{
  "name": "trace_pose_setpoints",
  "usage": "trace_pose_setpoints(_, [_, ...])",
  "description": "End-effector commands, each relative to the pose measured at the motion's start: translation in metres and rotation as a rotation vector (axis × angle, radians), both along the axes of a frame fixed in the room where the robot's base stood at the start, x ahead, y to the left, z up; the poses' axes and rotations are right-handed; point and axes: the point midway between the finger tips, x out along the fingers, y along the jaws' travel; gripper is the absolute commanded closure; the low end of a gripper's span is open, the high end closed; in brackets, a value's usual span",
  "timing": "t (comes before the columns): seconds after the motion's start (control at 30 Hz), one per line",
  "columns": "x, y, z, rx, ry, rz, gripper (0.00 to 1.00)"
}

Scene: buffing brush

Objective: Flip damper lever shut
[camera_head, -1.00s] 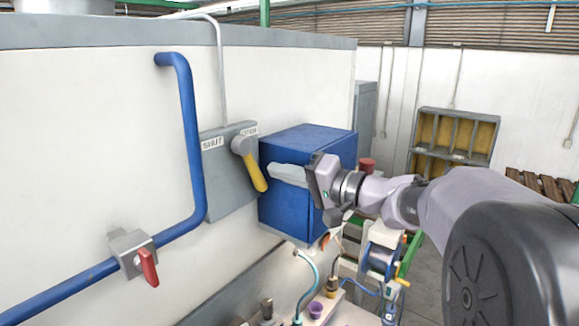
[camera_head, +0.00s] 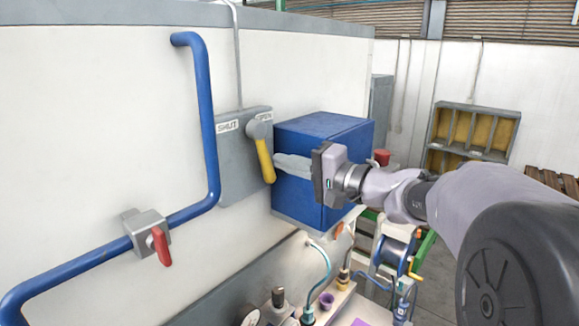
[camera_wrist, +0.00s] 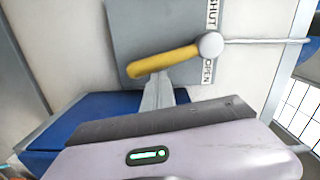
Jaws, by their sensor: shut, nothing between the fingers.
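The damper lever has a yellow handle (camera_head: 265,160) on a grey round pivot, mounted on a grey plate (camera_head: 236,165) on the white wall. The plate has a SHUT label (camera_head: 228,126) at left and an OPEN label (camera_head: 264,117) at right. The handle hangs down from the pivot, its tip leaning slightly right. My gripper (camera_head: 280,161) is shut and empty, its fingertips at the right side of the handle. In the wrist view the fingertips (camera_wrist: 161,78) end close beside the yellow handle (camera_wrist: 160,62); whether they touch cannot be told.
A blue box (camera_head: 318,150) sits right of the plate, close behind my fingers. A blue pipe (camera_head: 207,120) with a red-handled valve (camera_head: 160,245) runs left of it. A cluttered bench (camera_head: 310,305) lies below.

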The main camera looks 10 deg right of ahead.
Motion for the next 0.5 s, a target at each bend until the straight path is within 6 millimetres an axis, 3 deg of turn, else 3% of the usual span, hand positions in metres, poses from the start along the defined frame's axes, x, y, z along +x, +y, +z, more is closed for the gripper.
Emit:
trace_pose_setpoints(0.13, [-0.006,0.009,-0.013,0.051,0.035,0.002,1.0])
trace_pose_setpoints(0.5, [-0.022,0.031,-0.015,0.313,0.226,0.003,1.0])
